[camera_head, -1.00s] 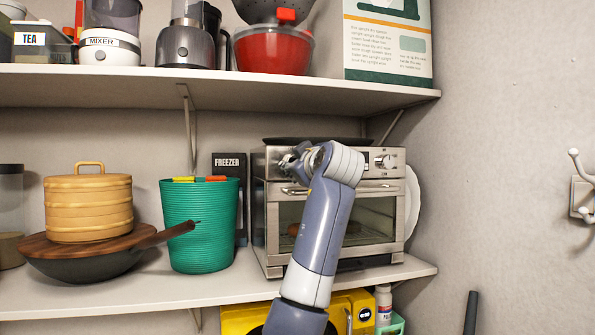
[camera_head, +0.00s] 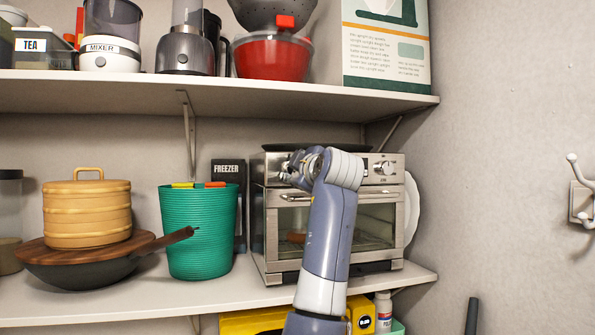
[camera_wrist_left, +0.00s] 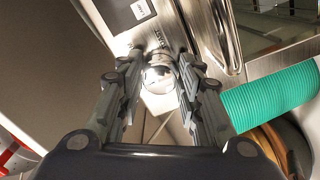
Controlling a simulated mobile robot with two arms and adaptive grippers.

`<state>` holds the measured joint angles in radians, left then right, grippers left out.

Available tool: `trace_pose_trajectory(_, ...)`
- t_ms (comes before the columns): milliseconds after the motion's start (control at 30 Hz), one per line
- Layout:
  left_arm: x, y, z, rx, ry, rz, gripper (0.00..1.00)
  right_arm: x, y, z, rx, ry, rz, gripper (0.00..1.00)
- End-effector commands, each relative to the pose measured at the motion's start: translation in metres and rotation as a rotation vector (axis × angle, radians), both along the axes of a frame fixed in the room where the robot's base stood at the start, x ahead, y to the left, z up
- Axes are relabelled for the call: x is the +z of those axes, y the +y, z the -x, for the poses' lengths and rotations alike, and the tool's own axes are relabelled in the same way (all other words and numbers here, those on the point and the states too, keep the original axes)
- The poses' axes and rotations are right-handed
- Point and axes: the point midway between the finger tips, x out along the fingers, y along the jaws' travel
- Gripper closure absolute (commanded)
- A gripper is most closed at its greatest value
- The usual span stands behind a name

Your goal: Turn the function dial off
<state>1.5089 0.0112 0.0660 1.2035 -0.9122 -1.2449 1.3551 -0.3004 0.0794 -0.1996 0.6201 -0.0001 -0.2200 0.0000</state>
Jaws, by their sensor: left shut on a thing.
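The silver toaster oven (camera_head: 259,225) stands on the middle shelf, its door closed. My left gripper (camera_head: 290,173) is at the upper left of its front panel, and my arm hides much of that panel. In the left wrist view, the fingers of my left gripper sit on both sides of a shiny metal dial (camera_wrist_left: 158,76) and are shut on it. Another round dial (camera_head: 384,167) shows at the upper right of the panel, clear of the gripper. My right gripper is not in view.
A green ribbed basket (camera_head: 200,235) stands just left of the oven, beside a dark box marked FREEZER (camera_head: 227,175). A pan with a wooden lid (camera_head: 75,270) is farther left. The upper shelf (camera_head: 220,90) overhangs the oven, and a wall is close on the right.

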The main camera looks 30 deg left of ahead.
Motion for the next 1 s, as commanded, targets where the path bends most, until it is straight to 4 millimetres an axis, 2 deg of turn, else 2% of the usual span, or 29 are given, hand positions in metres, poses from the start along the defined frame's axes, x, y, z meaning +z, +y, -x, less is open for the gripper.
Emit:
trace_pose_trajectory(200,0.000,0.000,0.000,0.000,-0.002,0.003,0.91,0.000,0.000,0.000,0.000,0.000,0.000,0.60)
trace_pose_trajectory(233,0.000,0.000,0.000,0.000,-0.002,0.003,0.65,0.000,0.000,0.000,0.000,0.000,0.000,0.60)
trace_pose_trajectory(300,0.000,0.000,0.000,0.000,-0.002,0.003,0.49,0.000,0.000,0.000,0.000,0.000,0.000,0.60)
trace_pose_trajectory(333,0.000,0.000,0.000,0.000,-0.001,0.002,0.47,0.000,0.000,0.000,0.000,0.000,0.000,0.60)
trace_pose_trajectory(733,0.000,-0.004,0.003,-0.001,0.000,0.000,0.47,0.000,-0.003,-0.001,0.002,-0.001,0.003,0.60)
trace_pose_trajectory(867,0.000,-0.017,0.012,-0.004,-0.002,0.000,0.47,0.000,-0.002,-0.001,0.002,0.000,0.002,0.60)
trace_pose_trajectory(1000,0.000,-0.039,0.031,-0.005,-0.004,0.000,0.47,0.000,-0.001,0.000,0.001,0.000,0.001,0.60)
